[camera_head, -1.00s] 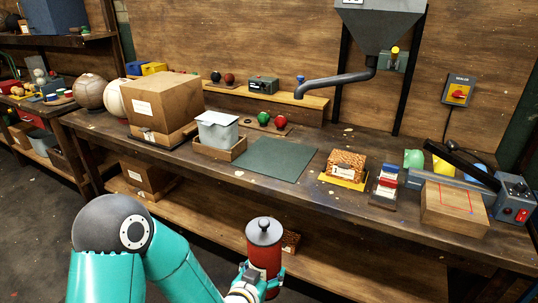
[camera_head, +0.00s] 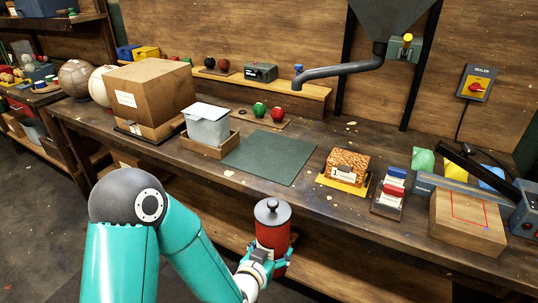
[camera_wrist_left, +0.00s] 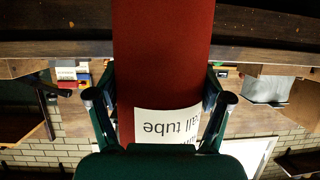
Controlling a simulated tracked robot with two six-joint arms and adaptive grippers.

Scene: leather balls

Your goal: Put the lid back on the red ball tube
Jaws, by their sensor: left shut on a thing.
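The red ball tube (camera_head: 272,240) stands upright in front of the workbench's front edge. A dark grey lid (camera_head: 272,210) with a small round knob sits on its top. My left gripper (camera_head: 264,266) is shut around the lower part of the tube. In the left wrist view, the red tube (camera_wrist_left: 163,60) runs between the two fingers of my left gripper (camera_wrist_left: 160,98). Its white label (camera_wrist_left: 168,124) reads "ball tube", upside down. The wrist view does not show the lid. My right gripper is in neither view.
The workbench (camera_head: 300,200) holds a green mat (camera_head: 268,156), a grey bin (camera_head: 207,125), a cardboard box (camera_head: 150,90) and a patterned box (camera_head: 346,165) on a yellow base. A wooden block (camera_head: 465,220) stands at the right. The mat is clear.

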